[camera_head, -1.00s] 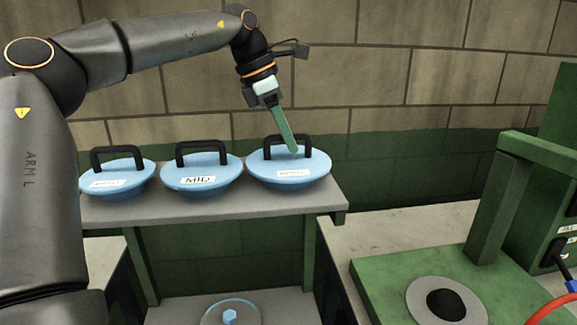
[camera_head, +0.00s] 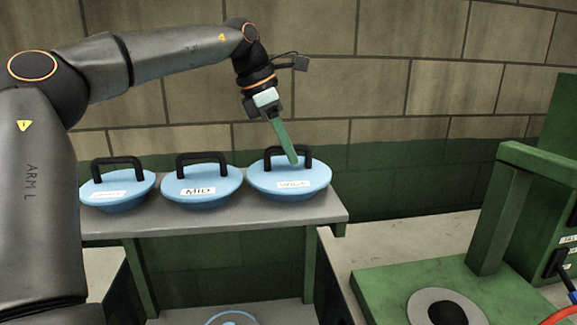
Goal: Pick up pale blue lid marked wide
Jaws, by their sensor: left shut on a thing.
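Three pale blue lids with black arched handles sit in a row on a grey shelf (camera_head: 240,217). The right lid (camera_head: 268,180) has a white label whose word is too blurred to read surely. My left gripper (camera_head: 294,160) comes down from above at this lid, its green fingers shut on the black handle (camera_head: 270,160). The lid still sits at shelf level with the others. The middle lid (camera_head: 228,188) is labelled MID. The left lid (camera_head: 134,190) has a label too small to read. My right gripper is not in view.
A green machine (camera_head: 500,205) with a dark round opening (camera_head: 440,312) stands at the right on a grey bench (camera_head: 350,245). A red tube (camera_head: 562,317) lies at the right edge. A brick wall (camera_head: 400,90) stands close behind the shelf.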

